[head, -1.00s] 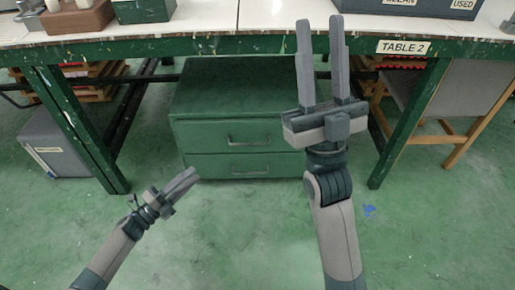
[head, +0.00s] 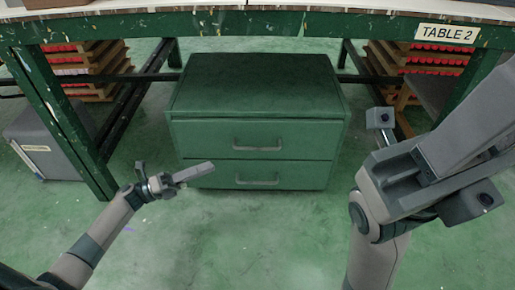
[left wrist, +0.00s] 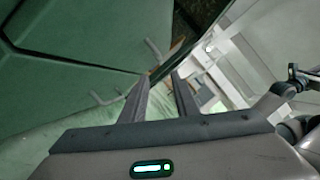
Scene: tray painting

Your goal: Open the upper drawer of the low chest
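The low chest (head: 250,85) is green and stands under the table. Its upper drawer (head: 200,137) has a bar handle (head: 257,148) and looks shut. The lower drawer (head: 215,173) below it also looks shut. My left gripper (head: 208,172) is in front of the chest at its lower left, apart from the upper handle in the head view. The left wrist view shows its two fingers (left wrist: 160,92) apart with nothing held, and the chest front with two handles at upper left. My right gripper (head: 490,125) is large at the right, its fingertips cut off by the frame.
The table edge (head: 300,24) runs above the chest, with green legs (head: 62,125) on either side. A grey box (head: 42,140) stands at the left. Stacked wooden racks with red items (head: 85,60) are behind. The floor (head: 250,235) before the chest is clear.

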